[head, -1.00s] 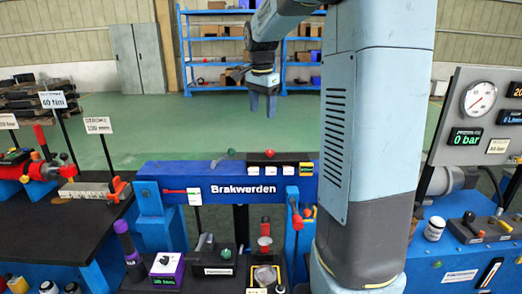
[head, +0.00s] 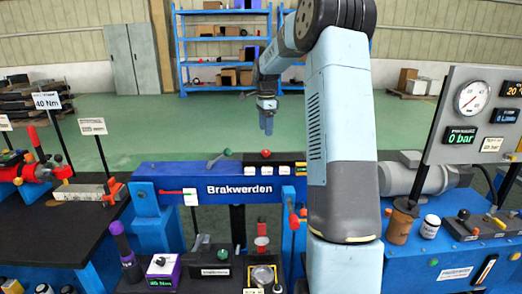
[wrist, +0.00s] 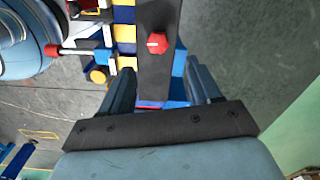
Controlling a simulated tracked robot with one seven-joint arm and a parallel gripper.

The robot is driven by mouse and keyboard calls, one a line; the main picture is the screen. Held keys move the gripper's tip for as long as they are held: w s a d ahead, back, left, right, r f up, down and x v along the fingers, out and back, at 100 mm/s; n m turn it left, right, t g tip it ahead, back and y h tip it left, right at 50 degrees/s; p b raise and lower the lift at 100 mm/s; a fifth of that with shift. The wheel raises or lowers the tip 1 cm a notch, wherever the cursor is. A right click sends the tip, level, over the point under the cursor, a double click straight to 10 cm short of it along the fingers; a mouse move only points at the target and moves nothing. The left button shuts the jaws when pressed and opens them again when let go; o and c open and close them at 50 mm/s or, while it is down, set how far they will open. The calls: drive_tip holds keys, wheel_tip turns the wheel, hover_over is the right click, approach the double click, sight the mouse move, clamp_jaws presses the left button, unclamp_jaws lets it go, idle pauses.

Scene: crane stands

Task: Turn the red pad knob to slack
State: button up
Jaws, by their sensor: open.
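The red pad knob (head: 266,153) sits on a black block on top of the blue Brakwerden beam (head: 171,175). In the wrist view it is a red faceted knob (wrist: 157,42) on a dark strip, ahead of the fingertips and between their lines. My gripper (head: 267,130) hangs with its fingers down above and behind the knob in the head picture. In the wrist view my gripper (wrist: 160,68) is open and empty, its two fingers apart and not touching the knob. The knob's slack mark cannot be read.
White and yellow tags (head: 284,171) line the block's front. A red-handled lever (head: 293,220) is at the beam's right, near my arm. A gauge panel (head: 448,105) stands at right.

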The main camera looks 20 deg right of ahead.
sight(266, 150)
wheel_tip(266, 150, down, 10)
drive_tip(key=shift+r, duration=0.25)
idle(0.3)
